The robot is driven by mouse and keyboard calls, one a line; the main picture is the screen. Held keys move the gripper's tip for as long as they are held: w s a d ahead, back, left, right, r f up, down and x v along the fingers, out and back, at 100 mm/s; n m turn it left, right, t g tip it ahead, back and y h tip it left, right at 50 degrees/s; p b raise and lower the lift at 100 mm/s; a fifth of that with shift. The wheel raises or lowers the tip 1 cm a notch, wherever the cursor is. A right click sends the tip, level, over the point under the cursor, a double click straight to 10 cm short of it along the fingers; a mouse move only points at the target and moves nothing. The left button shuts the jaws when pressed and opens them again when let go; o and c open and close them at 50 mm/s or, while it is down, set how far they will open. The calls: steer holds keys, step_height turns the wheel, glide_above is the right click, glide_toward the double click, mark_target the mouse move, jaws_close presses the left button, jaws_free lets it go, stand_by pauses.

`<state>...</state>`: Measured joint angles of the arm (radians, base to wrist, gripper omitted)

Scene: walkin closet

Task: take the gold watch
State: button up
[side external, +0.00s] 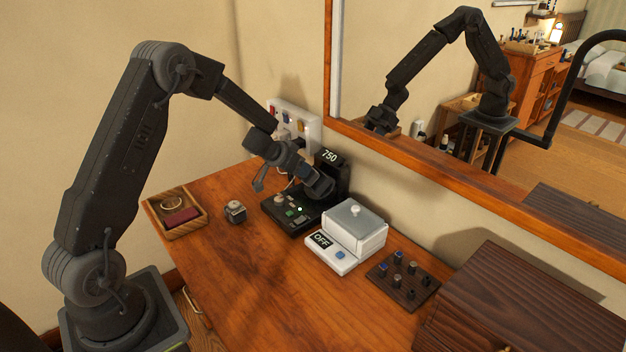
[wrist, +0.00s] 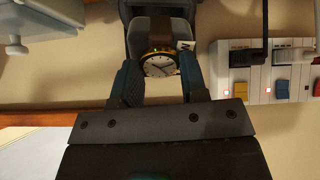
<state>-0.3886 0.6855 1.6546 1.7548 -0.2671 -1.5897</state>
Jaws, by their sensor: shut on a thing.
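The gold watch (wrist: 159,66) has a pale round dial, a gold rim and a brown strap. It shows in the wrist view between the two fingers of my gripper (wrist: 157,76), which is shut on it. A grey cushion lies behind the watch. In the side view my gripper (side external: 303,178) reaches down to the black device (side external: 292,218) with a display reading 750. The watch cannot be made out in the side view, so whether it is clear of the device is hard to tell.
A white box with an OFF panel (side external: 331,252) stands right of the device. A small grey item (side external: 235,212) and a wooden tray (side external: 187,234) lie left. A dark board with pegs (side external: 412,295) and a dark wooden box (side external: 500,305) are at right. A switched power strip (wrist: 265,88) is on the wall.

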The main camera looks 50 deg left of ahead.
steer(key=shift+v, duration=0.8)
steer(key=shift+r, duration=0.1)
